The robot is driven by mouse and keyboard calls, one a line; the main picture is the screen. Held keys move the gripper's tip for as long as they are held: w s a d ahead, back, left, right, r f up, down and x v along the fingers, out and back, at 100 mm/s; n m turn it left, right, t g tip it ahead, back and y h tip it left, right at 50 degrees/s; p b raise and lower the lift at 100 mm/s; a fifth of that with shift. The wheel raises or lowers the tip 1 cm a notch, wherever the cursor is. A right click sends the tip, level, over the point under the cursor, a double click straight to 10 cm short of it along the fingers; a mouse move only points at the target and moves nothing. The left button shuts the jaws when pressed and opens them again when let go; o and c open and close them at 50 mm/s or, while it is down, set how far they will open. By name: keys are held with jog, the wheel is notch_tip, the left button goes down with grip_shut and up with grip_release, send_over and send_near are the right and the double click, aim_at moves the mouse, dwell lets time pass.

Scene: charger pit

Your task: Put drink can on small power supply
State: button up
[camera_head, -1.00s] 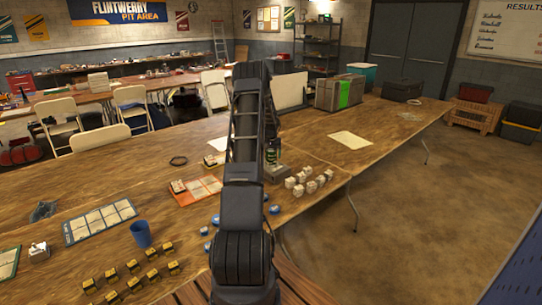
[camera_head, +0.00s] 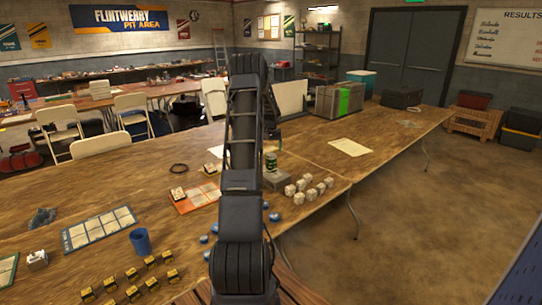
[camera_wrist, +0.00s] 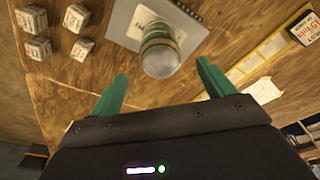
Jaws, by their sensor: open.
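The drink can (camera_head: 270,163), green with pale bands, stands upright on the small power supply (camera_head: 276,183), a grey box on the wooden table. In the wrist view the can (camera_wrist: 158,50) rests over the grey top of the power supply (camera_wrist: 119,22), which has a white label partly hidden behind the can. My gripper (camera_wrist: 162,72) is open. Its two green fingers are spread on the near side of the can and apart from it. In the head view my arm hides most of the gripper.
Several small whitish cubes (camera_head: 310,186) stand right of the power supply. An orange-edged sheet (camera_head: 196,197), blue round pieces, a blue cup (camera_head: 140,241) and several yellow-black blocks lie to the left. A paper sheet (camera_head: 350,147) lies farther right, with bare table around it.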

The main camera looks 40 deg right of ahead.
jog(key=shift+s+a+r, duration=0.1)
jog(key=shift+r, duration=0.85)
jog(key=shift+a+r, duration=0.25)
jog(key=shift+r, duration=0.05)
jog(key=s+a+r+n+t, duration=0.1)
jog(key=a+r+n, duration=0.1)
jog(key=a+r, duration=0.95)
jog(key=s+a+r+n, duration=0.1)
jog(key=a+r, duration=0.6)
jog(key=a, duration=0.9)
jog(key=s+a+r+n+t, duration=0.1)
jog(key=s+a+r, duration=0.2)
jog(key=s+a, duration=0.35)
jog(key=s+a+r+n, duration=0.1)
jog(key=s+a+r, duration=0.25)
jog(key=a, duration=0.65)
jog(key=s+a+f+n, duration=0.1)
jog(key=s+a+n, duration=0.1)
jog(key=s+a, duration=0.6)
jog(key=s+a+f+n+t+y, duration=0.1)
jog(key=s+a+f+n, duration=0.1)
jog(key=s+a, duration=0.6)
jog(key=s, duration=0.6)
jog(key=shift+a, duration=0.15)
